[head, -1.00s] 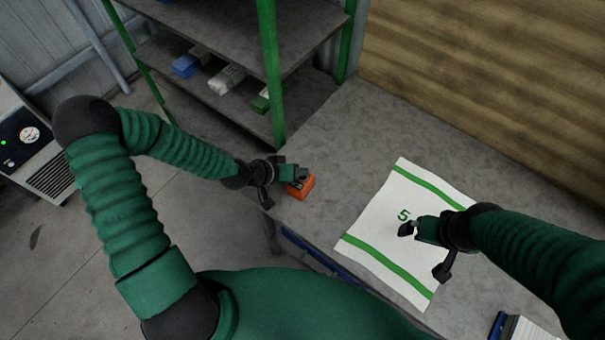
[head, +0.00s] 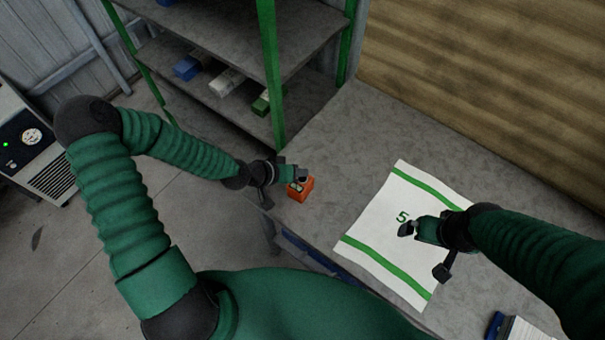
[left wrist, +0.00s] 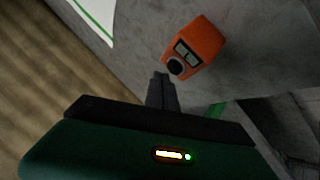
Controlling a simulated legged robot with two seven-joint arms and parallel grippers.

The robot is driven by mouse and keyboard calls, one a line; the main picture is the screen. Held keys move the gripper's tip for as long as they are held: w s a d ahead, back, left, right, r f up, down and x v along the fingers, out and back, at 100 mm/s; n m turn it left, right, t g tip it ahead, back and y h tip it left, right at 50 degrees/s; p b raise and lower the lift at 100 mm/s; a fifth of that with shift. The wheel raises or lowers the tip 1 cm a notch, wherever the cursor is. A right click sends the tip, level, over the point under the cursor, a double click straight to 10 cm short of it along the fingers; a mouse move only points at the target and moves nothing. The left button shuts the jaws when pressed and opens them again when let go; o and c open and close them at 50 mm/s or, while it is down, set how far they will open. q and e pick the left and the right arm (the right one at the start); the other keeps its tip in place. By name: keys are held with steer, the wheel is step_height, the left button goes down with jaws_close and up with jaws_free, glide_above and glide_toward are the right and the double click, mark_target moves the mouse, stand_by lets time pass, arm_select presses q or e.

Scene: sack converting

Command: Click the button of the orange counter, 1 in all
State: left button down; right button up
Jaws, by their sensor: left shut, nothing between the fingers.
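The orange counter (head: 301,190) sits on the grey table near its left edge.
A white sack (head: 382,250) with green stripes and a 5 lies flat on the table. A green-posted shelf (head: 225,45) with blue, white and green packs stands at the back left. A blue-edged stack (head: 515,328) lies at the lower right.

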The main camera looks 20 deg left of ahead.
mark_target(300, 179)
arm_select(q)
steer(key=shift+r, duration=0.15)
step_height(300, 179, up, 5)
steer(key=p, duration=0.5)
stand_by(0.3)
